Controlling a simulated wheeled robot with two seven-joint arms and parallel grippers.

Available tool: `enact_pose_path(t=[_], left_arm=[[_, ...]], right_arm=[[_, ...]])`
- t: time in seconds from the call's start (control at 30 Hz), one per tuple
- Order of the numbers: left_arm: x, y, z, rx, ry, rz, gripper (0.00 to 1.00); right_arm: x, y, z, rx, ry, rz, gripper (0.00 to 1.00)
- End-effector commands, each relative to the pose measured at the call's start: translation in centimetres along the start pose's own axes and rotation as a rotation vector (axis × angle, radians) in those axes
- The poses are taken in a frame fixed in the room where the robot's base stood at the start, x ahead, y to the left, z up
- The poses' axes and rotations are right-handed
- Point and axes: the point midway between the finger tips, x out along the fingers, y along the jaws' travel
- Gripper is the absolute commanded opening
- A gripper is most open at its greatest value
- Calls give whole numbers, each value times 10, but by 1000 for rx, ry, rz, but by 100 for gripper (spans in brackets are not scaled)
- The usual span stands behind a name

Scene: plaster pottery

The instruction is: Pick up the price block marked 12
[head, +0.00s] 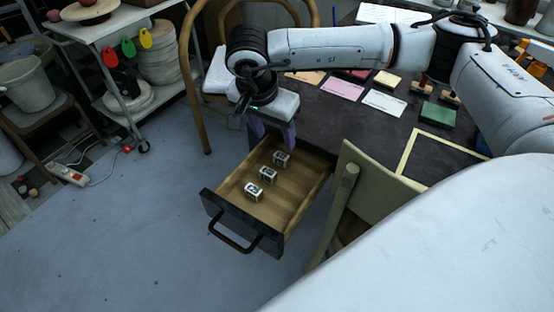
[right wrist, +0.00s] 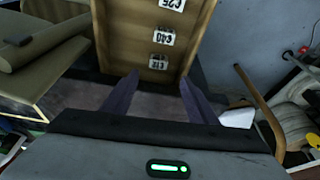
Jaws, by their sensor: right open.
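Three small white price blocks with dark marks stand in a row in an open wooden drawer (head: 300,200). The back block (head: 281,158) is nearest my right gripper (head: 273,135). In the right wrist view its label is upside down and seems to read 12 (right wrist: 158,62). The middle block (head: 267,174) seems to read 40 there (right wrist: 163,37). The front block (head: 254,191) seems to read 25 (right wrist: 171,5). My right gripper, with purple fingers, is open and empty above the drawer's back end, apart from the blocks. My left gripper is out of view.
A dark table (head: 385,130) with cards and a green block (head: 438,115) lies behind and right of the drawer. A chair back (head: 365,185) stands close at the drawer's right.

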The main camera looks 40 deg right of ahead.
Motion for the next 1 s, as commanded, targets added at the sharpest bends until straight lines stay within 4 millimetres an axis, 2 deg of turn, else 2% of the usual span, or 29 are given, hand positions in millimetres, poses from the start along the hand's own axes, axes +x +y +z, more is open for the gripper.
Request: enact_pose_path(t=[0.1,0.37,0.63,0.73,0.97,1.0], left_arm=[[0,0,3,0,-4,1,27],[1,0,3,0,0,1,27],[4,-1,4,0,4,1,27],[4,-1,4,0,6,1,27],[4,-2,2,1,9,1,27],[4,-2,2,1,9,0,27]], right_arm=[[20,1,0,1,-2,4,53],[43,2,1,0,-2,3,53],[82,4,2,1,-3,3,53],[88,3,2,0,-2,1,53],[89,3,2,0,-2,0,53],[89,3,2,0,-2,0,48]])
